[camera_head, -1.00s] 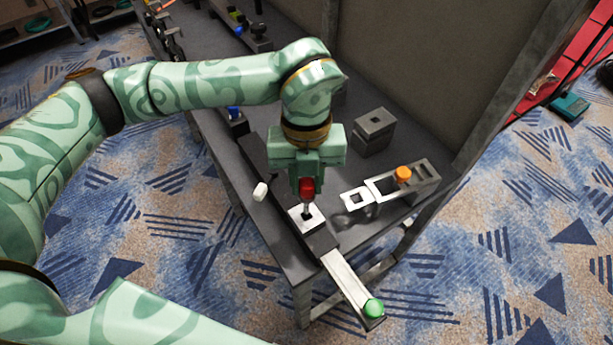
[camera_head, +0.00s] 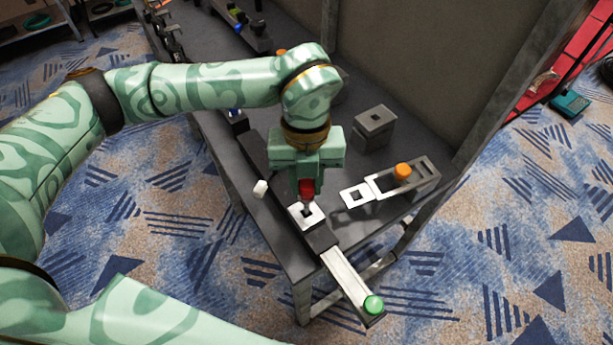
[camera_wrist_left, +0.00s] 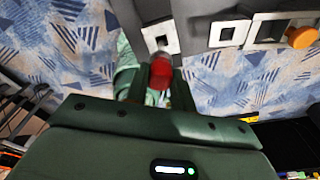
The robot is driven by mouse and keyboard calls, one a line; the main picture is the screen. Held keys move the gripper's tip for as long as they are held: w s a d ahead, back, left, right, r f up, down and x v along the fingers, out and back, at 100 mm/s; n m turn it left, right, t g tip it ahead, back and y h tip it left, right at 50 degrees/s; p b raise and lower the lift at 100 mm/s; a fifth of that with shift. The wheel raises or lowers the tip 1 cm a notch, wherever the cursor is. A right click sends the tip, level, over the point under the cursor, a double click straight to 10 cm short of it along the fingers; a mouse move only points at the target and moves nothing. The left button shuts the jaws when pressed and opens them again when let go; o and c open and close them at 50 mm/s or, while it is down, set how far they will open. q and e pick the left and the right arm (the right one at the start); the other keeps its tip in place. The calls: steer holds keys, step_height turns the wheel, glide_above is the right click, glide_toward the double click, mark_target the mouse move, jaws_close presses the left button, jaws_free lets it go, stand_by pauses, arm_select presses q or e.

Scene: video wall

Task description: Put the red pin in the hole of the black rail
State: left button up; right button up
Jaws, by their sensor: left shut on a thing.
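My left gripper (camera_head: 306,184) is shut on the red pin (camera_head: 306,189), over the near end of the black rail (camera_head: 318,239). The pin's red head is between the fingers and its thin shank points down at the hole in a white square plate (camera_head: 307,216) on the rail. Whether the tip is inside the hole is hard to tell. In the left wrist view the red pin (camera_wrist_left: 160,70) sits between the fingers, beside the white plate (camera_wrist_left: 160,37) with its dark hole. My right gripper is not in view.
A silver bar with a green knob (camera_head: 373,305) sticks out past the table's near edge. To the right lie a white latch plate (camera_head: 356,196) and a block with an orange knob (camera_head: 402,172). A grey block (camera_head: 374,128) stands behind. A small white piece (camera_head: 260,189) is at the left edge.

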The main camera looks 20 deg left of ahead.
mark_target(306, 199)
arm_select(q)
steer(key=shift+f, duration=0.6)
steer(key=shift+f, duration=0.15)
steer(key=shift+f+b, duration=0.5)
steer(key=shift+f, duration=0.85)
steer(key=shift+f, duration=0.35)
steer(key=shift+f, duration=0.35)
steer(key=shift+f, duration=0.15)
steer(key=o, duration=1.6)
steer(key=shift+c, duration=0.2)
